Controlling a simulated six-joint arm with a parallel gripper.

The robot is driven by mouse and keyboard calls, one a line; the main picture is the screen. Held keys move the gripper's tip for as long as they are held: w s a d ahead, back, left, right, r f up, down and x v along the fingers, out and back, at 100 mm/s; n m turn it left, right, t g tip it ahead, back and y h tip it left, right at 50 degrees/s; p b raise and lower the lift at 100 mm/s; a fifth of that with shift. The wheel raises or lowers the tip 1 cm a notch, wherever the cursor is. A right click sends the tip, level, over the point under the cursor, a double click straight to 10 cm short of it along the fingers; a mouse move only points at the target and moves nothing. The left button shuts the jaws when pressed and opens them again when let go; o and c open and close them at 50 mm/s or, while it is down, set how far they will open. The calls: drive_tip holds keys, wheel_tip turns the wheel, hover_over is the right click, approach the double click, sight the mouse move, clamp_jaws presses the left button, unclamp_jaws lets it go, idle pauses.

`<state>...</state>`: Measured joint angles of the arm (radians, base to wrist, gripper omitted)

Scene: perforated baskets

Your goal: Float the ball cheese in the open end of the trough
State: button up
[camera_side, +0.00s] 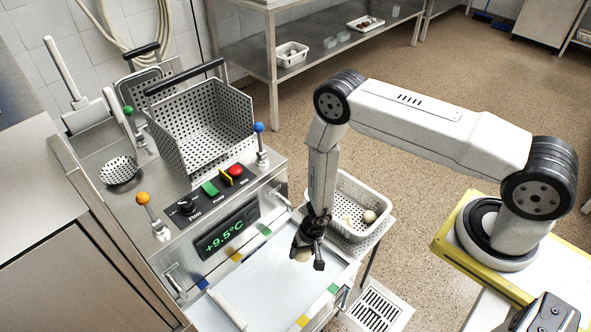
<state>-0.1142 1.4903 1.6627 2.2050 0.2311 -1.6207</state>
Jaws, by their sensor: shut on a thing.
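My gripper (308,257) points down and is shut on a pale round ball cheese (302,255), partly hidden by the dark fingers. The gripper is over the back right part of the trough (262,292), a pale, flat-looking open area at the front of the steel machine. I cannot tell how high the ball is above the trough's surface. A white perforated basket (362,190) stands behind and right of the gripper, with another pale ball (369,216) and a further pale piece in it.
A perforated steel basket (200,130) stands on the machine behind a panel with a green +9.5°C display (232,228). Knobbed levers (260,140) rise around it. A white bar (227,310) lies at the trough's front left. Coloured marks line the trough's edges.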

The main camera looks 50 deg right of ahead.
drive_tip(key=d+x, duration=0.1)
drive_tip(key=x, duration=0.6)
drive_tip(key=shift+s+d+f, duration=0.25)
drive_tip(key=shift+s+f, duration=0.1)
drive_tip(key=shift+f, duration=0.1)
drive_tip(key=shift+x, duration=0.8)
idle(2.0)
drive_tip(key=shift+s+d, duration=0.15)
drive_tip(key=o, duration=1.1)
drive_tip(key=shift+o, duration=0.2)
drive_tip(key=shift+w+a+r+v, duration=0.15)
drive_tip(key=shift+a+v, duration=0.1)
drive_tip(key=shift+v, duration=1.05)
drive_tip(key=shift+w+a+v, duration=0.1)
drive_tip(key=shift+a+v, duration=0.2)
drive_tip(key=shift+v, duration=1)
drive_tip(key=shift+w+a+r+v, duration=0.15)
drive_tip(key=shift+a+v, duration=0.1)
drive_tip(key=shift+v, duration=1)
